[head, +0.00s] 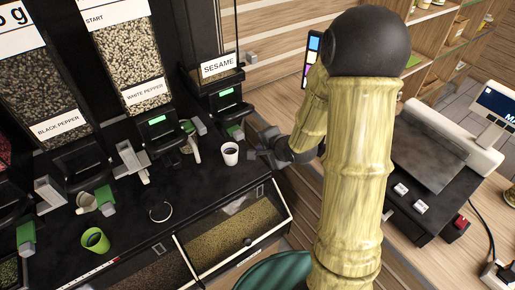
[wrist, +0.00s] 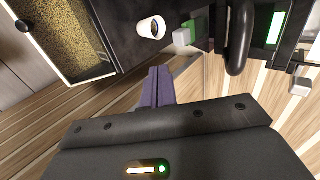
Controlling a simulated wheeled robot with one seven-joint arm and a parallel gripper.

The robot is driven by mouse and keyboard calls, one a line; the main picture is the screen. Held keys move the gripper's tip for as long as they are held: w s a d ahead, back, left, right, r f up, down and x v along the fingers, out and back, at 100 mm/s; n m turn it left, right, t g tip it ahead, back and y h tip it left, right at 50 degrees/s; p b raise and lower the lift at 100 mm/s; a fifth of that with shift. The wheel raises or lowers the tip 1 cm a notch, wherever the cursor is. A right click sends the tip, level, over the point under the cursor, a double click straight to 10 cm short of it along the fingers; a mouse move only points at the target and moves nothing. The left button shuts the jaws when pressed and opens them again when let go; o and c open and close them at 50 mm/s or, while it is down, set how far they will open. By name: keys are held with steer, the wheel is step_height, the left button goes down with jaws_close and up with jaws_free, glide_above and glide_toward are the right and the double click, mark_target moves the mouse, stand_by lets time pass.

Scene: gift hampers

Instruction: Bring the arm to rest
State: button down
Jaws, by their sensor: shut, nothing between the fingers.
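My arm (head: 355,170) stands upright across the right middle of the head view and bends left at its far end. My gripper (head: 262,150) is beside the dispenser counter, just right of a white cup. In the wrist view my gripper (wrist: 158,75) has its two purple-grey fingers together with nothing between them. The white cup (head: 230,155) stands apart from the fingers; it also shows in the wrist view (wrist: 150,28). Part of the gripper is hard to make out in the head view.
Dispensers labelled black pepper (head: 62,130), white pepper (head: 145,85) and sesame (head: 220,68) line the counter. A green cup (head: 95,240) and a metal ring (head: 160,211) are at the left. A scale (head: 430,150) stands at the right. Glass-fronted seed bins (head: 235,235) are below.

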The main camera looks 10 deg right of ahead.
steer(key=shift+s+d+r, duration=0.25)
steer(key=shift+s+r, duration=0.2)
steer(key=shift+r, duration=0.1)
steer(key=s+d+r+n+g+h+b, duration=0.1)
steer(key=s+n+g, duration=0.5)
steer(key=s+n, duration=0.7)
steer(key=s+h+b, duration=0.1)
steer(key=s+h, duration=0.1)
steer(key=shift+d+r+h, duration=0.15)
steer(key=shift+r+h, duration=0.15)
steer(key=shift+r, duration=0.1)
stand_by(0.6)
